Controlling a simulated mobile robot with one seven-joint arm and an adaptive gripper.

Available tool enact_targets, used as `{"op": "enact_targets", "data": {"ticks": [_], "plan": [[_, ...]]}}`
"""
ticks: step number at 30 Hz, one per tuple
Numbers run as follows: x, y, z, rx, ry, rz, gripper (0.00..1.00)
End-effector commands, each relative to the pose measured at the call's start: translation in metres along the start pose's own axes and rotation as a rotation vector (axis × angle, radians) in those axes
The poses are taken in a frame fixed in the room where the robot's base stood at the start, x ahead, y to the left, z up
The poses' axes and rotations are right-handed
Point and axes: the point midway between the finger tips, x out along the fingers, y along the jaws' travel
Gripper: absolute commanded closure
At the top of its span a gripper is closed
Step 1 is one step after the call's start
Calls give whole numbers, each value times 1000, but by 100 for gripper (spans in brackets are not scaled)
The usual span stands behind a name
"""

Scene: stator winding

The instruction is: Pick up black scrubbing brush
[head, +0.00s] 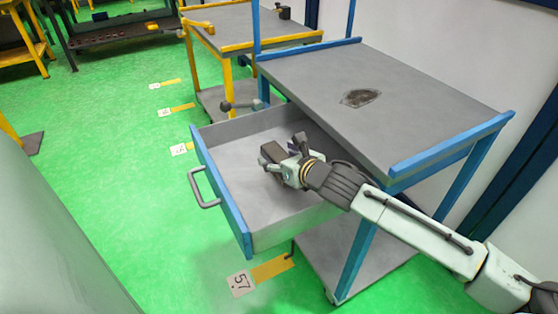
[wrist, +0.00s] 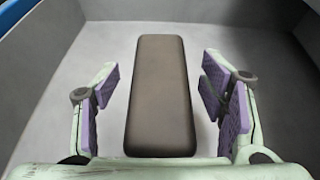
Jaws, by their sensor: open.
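The black scrubbing brush (wrist: 160,95) shows in the wrist view as a long, dark brown-black block with a smooth top. It lies on the grey floor of the open drawer (head: 235,170). My gripper (wrist: 160,82) is open, with its purple-padded fingers on the left and right of the brush. A gap shows between the brush and each finger, so neither appears to touch it. In the head view my gripper (head: 283,155) is down inside the drawer, and I cannot clearly tell the brush from the dark gripper parts there.
The drawer has a blue front with a grey handle (head: 203,190) and grey walls. It slides out from under the blue-edged workbench (head: 420,110), whose top bears a dark patch (head: 360,98). A yellow-edged bench (head: 240,25) stands behind. The green floor (head: 100,180) at left is mostly clear.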

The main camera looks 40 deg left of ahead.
Motion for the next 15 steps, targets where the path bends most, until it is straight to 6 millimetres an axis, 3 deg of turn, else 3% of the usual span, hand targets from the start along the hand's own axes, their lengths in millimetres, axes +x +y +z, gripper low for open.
{"op": "enact_targets", "data": {"ticks": [8, 15], "plan": [[4, 0, 0, -1, 0, -1, 35], [4, 0, 0, -1, 0, 0, 50]]}}
